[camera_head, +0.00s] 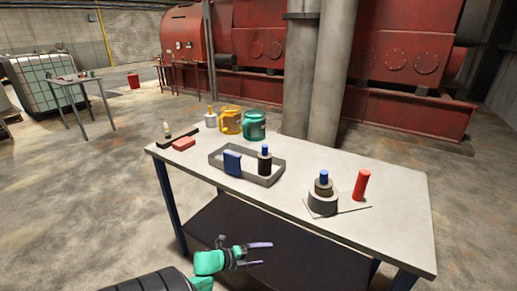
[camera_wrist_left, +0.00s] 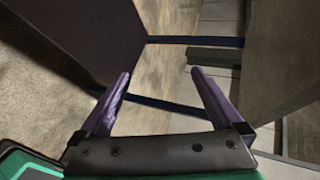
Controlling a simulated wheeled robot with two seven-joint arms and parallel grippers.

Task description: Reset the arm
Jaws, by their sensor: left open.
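My left gripper (camera_head: 262,254) is in front of the near side of the workbench (camera_head: 385,180), below the level of its top. Its arm comes in from the bottom left of the head view. In the left wrist view my left gripper (camera_wrist_left: 158,85) shows its two purple fingers spread apart with nothing between them. The bench's lower shelf (camera_head: 270,245) lies behind the gripper in the head view. My right gripper is not in view.
On the bench stand a grey tray (camera_head: 263,180) with a blue item and a dark bottle, a red cylinder (camera_head: 361,185), a stacked dark part (camera_head: 323,200), a yellow mug (camera_head: 230,120), a teal mug (camera_head: 254,125) and a red block (camera_head: 183,143). Pillars stand behind the bench.

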